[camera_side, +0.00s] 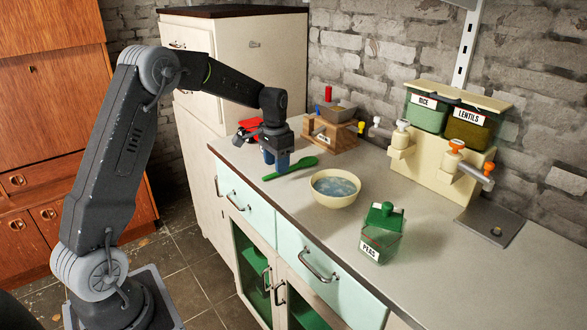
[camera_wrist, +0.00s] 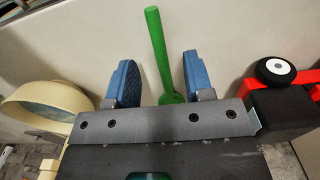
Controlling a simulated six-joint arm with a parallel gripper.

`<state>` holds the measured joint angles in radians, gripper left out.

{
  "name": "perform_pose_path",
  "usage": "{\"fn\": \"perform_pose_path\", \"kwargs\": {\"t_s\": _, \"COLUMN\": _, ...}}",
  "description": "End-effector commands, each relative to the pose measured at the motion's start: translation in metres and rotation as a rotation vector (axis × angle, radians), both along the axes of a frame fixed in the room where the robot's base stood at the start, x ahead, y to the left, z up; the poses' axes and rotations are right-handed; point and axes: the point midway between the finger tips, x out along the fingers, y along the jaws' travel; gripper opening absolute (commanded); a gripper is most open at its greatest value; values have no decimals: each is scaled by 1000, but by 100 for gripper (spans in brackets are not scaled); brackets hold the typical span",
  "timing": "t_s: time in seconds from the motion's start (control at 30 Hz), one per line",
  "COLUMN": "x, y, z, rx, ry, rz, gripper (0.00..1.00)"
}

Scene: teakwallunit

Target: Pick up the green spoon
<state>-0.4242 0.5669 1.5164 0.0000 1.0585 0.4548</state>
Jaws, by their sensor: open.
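The green spoon (camera_side: 291,169) lies on the grey countertop, left of the cream bowl, in the side view. In the wrist view the spoon (camera_wrist: 157,45) runs lengthwise between my two blue fingers, apart from both, and its lower end is partly hidden by the gripper body. My gripper (camera_side: 276,158) points down close to the spoon; it also shows in the wrist view (camera_wrist: 160,65). It is open and holds nothing. I cannot tell whether the fingertips touch the counter.
The cream bowl (camera_side: 334,196) with pale contents stands right of the spoon. A red object with dark wheels (camera_side: 248,129) is behind my gripper, and a wooden block stand (camera_side: 333,135) is at the wall. A green PEAS container (camera_side: 381,238) and the dispenser unit (camera_side: 430,160) are farther right.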

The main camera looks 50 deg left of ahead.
Motion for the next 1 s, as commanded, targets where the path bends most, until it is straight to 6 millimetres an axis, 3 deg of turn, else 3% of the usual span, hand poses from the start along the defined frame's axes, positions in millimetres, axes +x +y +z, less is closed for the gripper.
{"fn": "perform_pose_path", "kwargs": {"t_s": 0.2, "x": 0, "y": 1, "z": -24, "rx": 0, "ry": -1, "rz": 0, "gripper": 48}}
{"fn": "perform_pose_path", "kwargs": {"t_s": 0.43, "x": 0, "y": 1, "z": -25, "rx": 1, "ry": -2, "rz": -1, "gripper": 48}}
{"fn": "perform_pose_path", "kwargs": {"t_s": 0.93, "x": 0, "y": 1, "z": -24, "rx": 1, "ry": -2, "rz": -1, "gripper": 1}}
{"fn": "perform_pose_path", "kwargs": {"t_s": 1.0, "x": 0, "y": 1, "z": -24, "rx": 1, "ry": -2, "rz": -1, "gripper": 0}}
